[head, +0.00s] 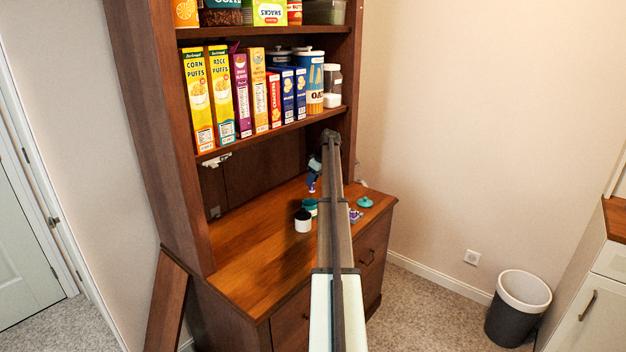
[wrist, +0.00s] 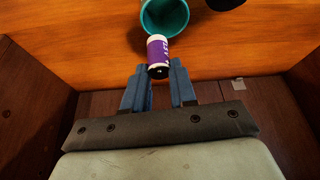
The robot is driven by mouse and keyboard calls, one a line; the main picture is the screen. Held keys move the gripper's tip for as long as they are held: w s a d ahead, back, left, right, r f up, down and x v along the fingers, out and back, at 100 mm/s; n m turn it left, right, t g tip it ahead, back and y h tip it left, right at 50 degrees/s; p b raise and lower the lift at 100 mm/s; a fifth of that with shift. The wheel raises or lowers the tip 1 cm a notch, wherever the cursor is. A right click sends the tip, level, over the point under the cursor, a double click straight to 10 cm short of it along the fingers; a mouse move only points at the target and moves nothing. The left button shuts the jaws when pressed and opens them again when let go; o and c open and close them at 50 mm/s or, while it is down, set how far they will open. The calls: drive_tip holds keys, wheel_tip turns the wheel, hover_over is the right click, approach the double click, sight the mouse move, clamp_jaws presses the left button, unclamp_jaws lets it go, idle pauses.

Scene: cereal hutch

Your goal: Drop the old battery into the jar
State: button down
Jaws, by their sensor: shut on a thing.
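My gripper (wrist: 157,70) is shut on a purple and white battery (wrist: 157,56) with a dark end. The battery also shows in the head view as a small purple patch (head: 311,188) under my gripper, above the counter. The open teal jar (wrist: 164,16) stands on the wooden counter, and in the wrist view its mouth is just beyond the battery. In the head view the jar (head: 309,204) is below the battery, partly hidden by my arm. The battery appears outside the jar; its exact height over the rim is hard to tell.
A white container with a black top (head: 303,221) stands close to the jar. A teal lid (head: 365,202) and a small purple item (head: 355,215) lie to the right. A shelf of cereal boxes (head: 221,92) hangs above. The counter's left part (head: 245,265) is clear.

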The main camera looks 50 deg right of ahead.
sight(313, 191)
drive_tip(key=shift+f, duration=2.95)
drive_tip(key=c, duration=0.6)
unclamp_jaws()
drive_tip(key=v, duration=0.6)
drive_tip(key=shift+w+r, duration=0.15)
drive_tip(key=shift+r, duration=0.35)
